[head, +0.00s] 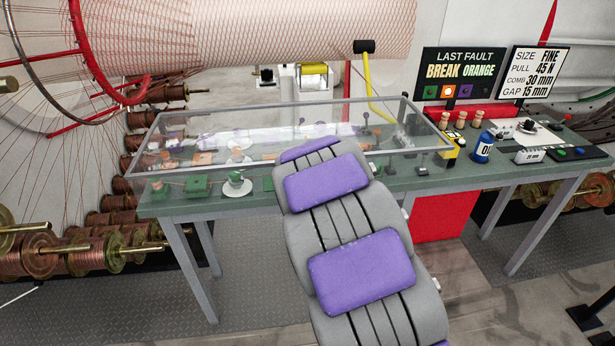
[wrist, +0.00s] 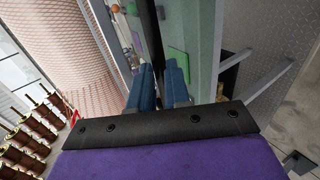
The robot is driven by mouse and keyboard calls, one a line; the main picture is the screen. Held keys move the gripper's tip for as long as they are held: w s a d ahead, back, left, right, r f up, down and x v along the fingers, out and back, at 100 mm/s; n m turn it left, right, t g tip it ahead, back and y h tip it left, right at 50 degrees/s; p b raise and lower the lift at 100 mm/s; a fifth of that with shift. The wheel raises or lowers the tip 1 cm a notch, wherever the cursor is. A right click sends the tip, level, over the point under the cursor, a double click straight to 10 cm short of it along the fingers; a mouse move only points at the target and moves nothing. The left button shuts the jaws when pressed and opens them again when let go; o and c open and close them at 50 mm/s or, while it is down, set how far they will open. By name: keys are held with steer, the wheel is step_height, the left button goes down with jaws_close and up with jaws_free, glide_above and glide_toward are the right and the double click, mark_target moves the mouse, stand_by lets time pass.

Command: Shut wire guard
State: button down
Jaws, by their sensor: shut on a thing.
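The clear wire guard (head: 300,112) is a see-through box-like cover over the left part of the green workbench (head: 300,203). Its grey edges run from the left end to near the yellow device. My arm hides the middle of its front, and I cannot tell whether it is fully down. In the wrist view, my gripper (wrist: 158,74) has its two blue fingers closed around a dark bar (wrist: 150,28) above the bench, seemingly part of the guard. In the head view my gripper is hidden behind my purple-padded arm.
A yellow lever with a black grip (head: 364,47) stands behind the guard. A blue can (head: 484,148) and control boxes are on the bench's right. A large wire mesh cylinder (head: 250,30) hangs behind. Copper spools (head: 100,250) stand at left.

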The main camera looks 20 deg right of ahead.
steer(key=f, duration=0.1)
steer(key=s+f, duration=0.1)
steer(key=f, duration=0.1)
steer(key=shift+s+f+g, duration=0.3)
steer(key=c, duration=1.8)
jaws_free()
steer(key=shift+a+f, duration=0.1)
steer(key=shift+f, duration=0.25)
steer(key=o, duration=1.1)
steer(key=shift+w+f, duration=0.1)
steer(key=shift+f, duration=0.05)
steer(key=shift+c, duration=0.2)
steer(key=shift+o, duration=0.6)
steer(key=shift+w, duration=0.15)
steer(key=shift+w+r, duration=0.3)
steer(key=shift+r, duration=0.1)
steer(key=c, duration=0.4)
steer(key=shift+r, duration=0.1)
steer(key=p+v, duration=0.1)
steer(key=v, duration=1.3)
steer(key=shift+r+p, duration=0.35)
steer(key=shift+c, duration=0.4)
steer(key=shift+b+v, duration=1.15)
steer(key=shift+v, duration=0.25)
